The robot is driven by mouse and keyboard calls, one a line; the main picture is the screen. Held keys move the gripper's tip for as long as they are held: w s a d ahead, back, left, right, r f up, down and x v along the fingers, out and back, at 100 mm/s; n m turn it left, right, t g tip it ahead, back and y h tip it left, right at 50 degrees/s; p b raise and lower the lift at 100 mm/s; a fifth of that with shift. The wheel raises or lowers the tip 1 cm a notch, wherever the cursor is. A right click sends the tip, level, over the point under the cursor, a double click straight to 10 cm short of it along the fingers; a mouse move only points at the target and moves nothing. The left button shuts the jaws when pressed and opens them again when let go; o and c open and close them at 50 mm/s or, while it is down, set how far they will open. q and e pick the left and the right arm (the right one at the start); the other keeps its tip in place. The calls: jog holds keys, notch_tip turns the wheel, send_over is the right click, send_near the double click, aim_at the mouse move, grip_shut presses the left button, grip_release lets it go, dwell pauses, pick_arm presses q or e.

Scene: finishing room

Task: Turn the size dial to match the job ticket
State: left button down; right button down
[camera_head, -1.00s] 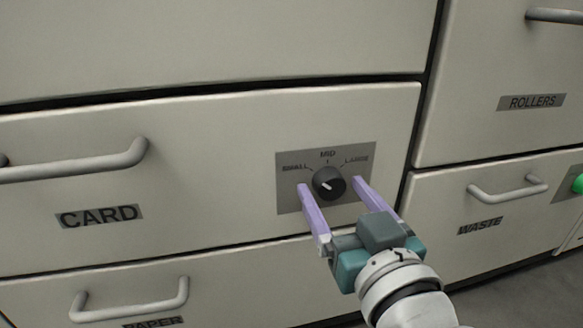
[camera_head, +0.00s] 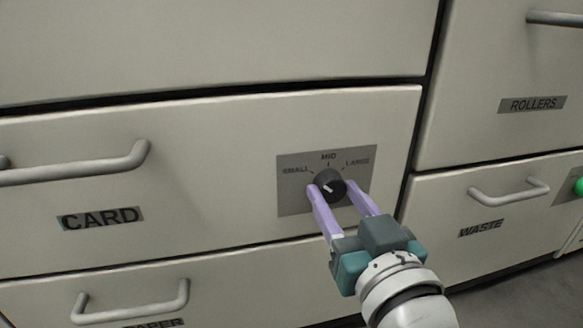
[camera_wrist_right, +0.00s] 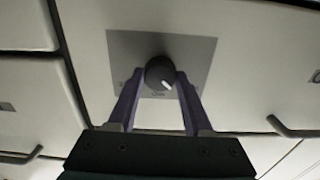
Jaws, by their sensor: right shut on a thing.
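The size dial (camera_head: 331,181) is a round black knob with a white mark, on a grey plate (camera_head: 292,201) lettered SMALL, MID and LARGE. The mark sits on the knob's left side in the head view and seems to face SMALL, though it is small. My right gripper (camera_head: 333,188) is shut on the dial, with one purple finger on each side. The right wrist view shows the knob (camera_wrist_right: 160,72) between the fingertips, its mark at lower right. The job ticket is not in view. My left gripper is not in view.
The plate is on the drawer front labelled CARD (camera_head: 100,217), which has a bar handle (camera_head: 80,168). A PAPER drawer (camera_head: 60,292) is below. WASTE (camera_head: 480,228) and ROLLERS (camera_head: 531,104) fronts are at right. A green button (camera_head: 579,186) shows at the right edge.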

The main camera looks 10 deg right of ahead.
jog(key=shift+r+m+p, duration=0.1)
jog(key=shift+m+p, duration=0.3)
jog(key=shift+m, duration=0.3)
jog(key=m+p, duration=0.1)
jog(key=m, duration=0.1)
jog(key=shift+m, duration=0.3)
jog(key=m, duration=0.3)
jog(key=shift+m, duration=0.4)
jog(key=shift+m+p, duration=0.3)
jog(key=shift+m, duration=0.5)
jog(key=shift+c, duration=1.6)
grip_release()
